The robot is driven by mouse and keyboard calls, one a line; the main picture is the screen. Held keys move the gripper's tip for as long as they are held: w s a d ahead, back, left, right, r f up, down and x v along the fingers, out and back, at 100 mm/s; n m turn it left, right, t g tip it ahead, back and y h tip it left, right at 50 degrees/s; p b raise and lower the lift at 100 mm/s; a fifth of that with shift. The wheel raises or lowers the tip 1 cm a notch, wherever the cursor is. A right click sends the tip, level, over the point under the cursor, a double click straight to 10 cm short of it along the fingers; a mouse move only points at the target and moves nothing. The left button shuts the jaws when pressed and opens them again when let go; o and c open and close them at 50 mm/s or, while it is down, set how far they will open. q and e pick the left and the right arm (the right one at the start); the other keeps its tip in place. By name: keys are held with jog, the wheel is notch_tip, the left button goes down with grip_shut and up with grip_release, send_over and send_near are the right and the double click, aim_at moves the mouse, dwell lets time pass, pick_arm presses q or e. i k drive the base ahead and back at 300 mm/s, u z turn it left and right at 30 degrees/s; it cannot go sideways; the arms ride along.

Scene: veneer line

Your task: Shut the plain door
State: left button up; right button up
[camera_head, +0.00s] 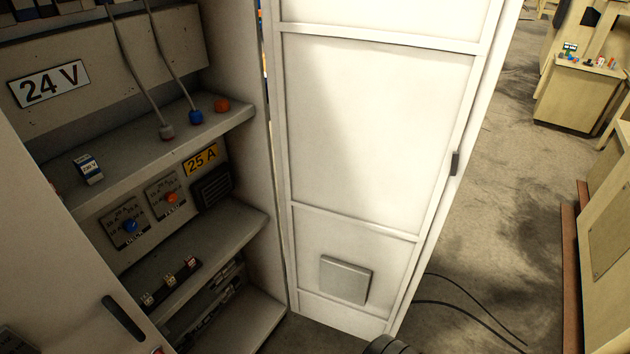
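A tall white door (375,130) stands open at the right side of a cabinet, its inner face toward me. It has raised frame strips, a small grey square plate (345,280) low down and a dark latch or handle (455,163) on its right edge. A second light door (60,270) shows in part at the lower left, with a dark slot-shaped handle (123,318). I cannot tell for certain which of the two is the plain door. Neither gripper shows. A dark rounded part at the bottom edge may be mine.
The open cabinet (235,115) holds shelves, dials, a 24 V sign (48,83) and a yellow 25 A label (200,159). Black cables (470,308) lie on the floor right of the white door. Wooden benches (580,95) stand farther right, with bare floor between.

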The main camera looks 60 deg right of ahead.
aim_at(371, 101)
jog(key=k, duration=1.65)
jog(key=z, duration=2.7)
jog(key=i, duration=4)
jog(key=u, duration=3.75)
